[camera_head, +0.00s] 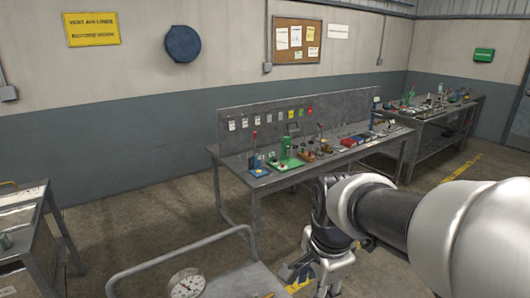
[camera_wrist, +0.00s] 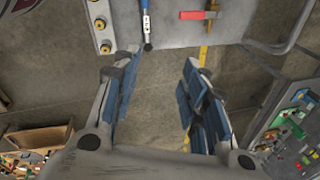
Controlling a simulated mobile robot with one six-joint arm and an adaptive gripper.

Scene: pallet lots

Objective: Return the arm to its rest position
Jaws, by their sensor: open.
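My gripper (camera_head: 312,272) shows at the lower middle of the head view, at the end of my arm, beside the right side of a grey cart top (camera_head: 225,280). In the wrist view my gripper (camera_wrist: 158,85) has its two blue-padded fingers spread apart. Nothing is between them but bare floor seen far below. My arm reaches in from the right of the head view and hides part of the floor and the near bench's right legs.
A workbench (camera_head: 262,186) with small tools and fixtures stands behind my arm. Another bench (camera_head: 440,140) is at the back right and a metal table (camera_head: 22,222) at the left. A round gauge (camera_head: 187,283) lies on the cart. A red-handled tool (camera_wrist: 197,15) shows in the wrist view.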

